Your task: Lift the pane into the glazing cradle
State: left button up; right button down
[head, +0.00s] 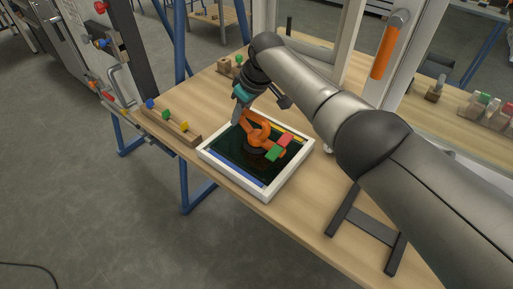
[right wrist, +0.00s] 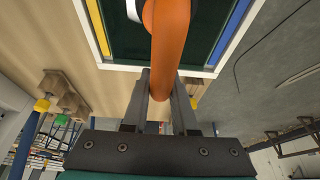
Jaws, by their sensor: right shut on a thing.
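A flat square panel with a dark green, glassy face (head: 228,150) lies within a white frame (head: 207,157) on the wooden table; I take it for the pane. Blue and yellow strips run along its edges. An orange handle (head: 262,134) with a dark round base stands on the panel. Red and green pieces sit at its near right end. My right gripper (head: 238,112) is shut on the orange handle; in the right wrist view the handle (right wrist: 170,50) passes between the fingers (right wrist: 164,100). I cannot tell which thing is the glazing cradle. My left gripper is not in view.
A wooden rail with coloured knobs (head: 172,126) lies left of the frame. A black H-shaped stand (head: 368,228) is at the right, partly behind my arm. A pale upright frame with an orange grip (head: 384,54) rises behind. Small blocks (head: 485,108) stand far right.

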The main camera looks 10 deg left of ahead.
jog(key=shift+f+b, duration=0.4)
jog(key=shift+f, duration=0.1)
jog(key=c, duration=0.6)
grip_release()
jog(key=shift+f, duration=0.1)
